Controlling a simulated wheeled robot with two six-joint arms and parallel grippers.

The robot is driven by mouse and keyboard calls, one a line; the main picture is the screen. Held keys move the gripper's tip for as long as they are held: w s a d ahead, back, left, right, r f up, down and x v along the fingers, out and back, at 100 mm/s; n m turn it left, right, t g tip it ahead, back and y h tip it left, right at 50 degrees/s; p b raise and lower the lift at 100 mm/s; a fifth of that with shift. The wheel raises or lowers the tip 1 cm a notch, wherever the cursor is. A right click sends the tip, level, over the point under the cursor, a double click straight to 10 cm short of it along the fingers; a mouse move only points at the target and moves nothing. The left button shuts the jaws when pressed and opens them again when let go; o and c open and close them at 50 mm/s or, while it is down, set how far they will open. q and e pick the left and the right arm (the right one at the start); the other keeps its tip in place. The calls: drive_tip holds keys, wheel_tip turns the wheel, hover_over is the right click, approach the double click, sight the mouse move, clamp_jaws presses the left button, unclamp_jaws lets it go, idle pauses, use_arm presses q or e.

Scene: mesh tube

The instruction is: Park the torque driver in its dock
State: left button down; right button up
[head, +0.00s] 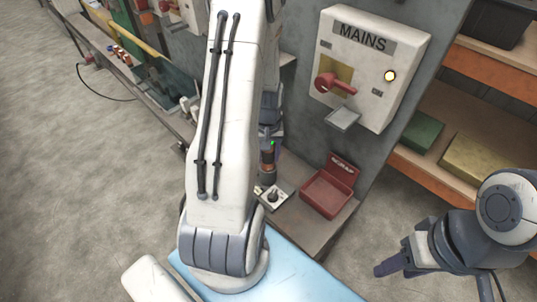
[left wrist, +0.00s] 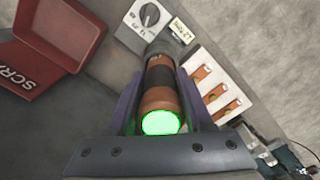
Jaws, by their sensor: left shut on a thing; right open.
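The torque driver (left wrist: 158,98) is an orange-brown cylinder with a dark band and a glowing green end. In the head view it stands roughly upright (head: 267,158) beside my white left arm. My left gripper (left wrist: 160,112) is shut on it, with one finger on each side. In the head view that gripper (head: 269,128) is partly hidden by my arm. The driver's far end points at the bench, close to a grey dial box (left wrist: 146,24). I cannot make out the dock or whether the driver touches it. My right gripper (head: 388,264) is open and empty at the lower right.
A red scrap tray (left wrist: 62,35) lies beside the dial box, also in the head view (head: 326,193). A pale rack with orange pieces (left wrist: 212,88) stands close to the driver's right side. The MAINS switch box (head: 370,65) hangs on the grey panel behind. Shelves (head: 480,125) stand at right.

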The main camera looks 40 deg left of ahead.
use_arm(q)
drive_tip(key=shift+c, duration=1.1)
unclamp_jaws()
drive_tip(key=shift+r, duration=0.1)
wheel_tip(320, 180, up, 10)
drive_tip(key=shift+r+b, duration=0.15)
drive_tip(key=shift+b, duration=0.4)
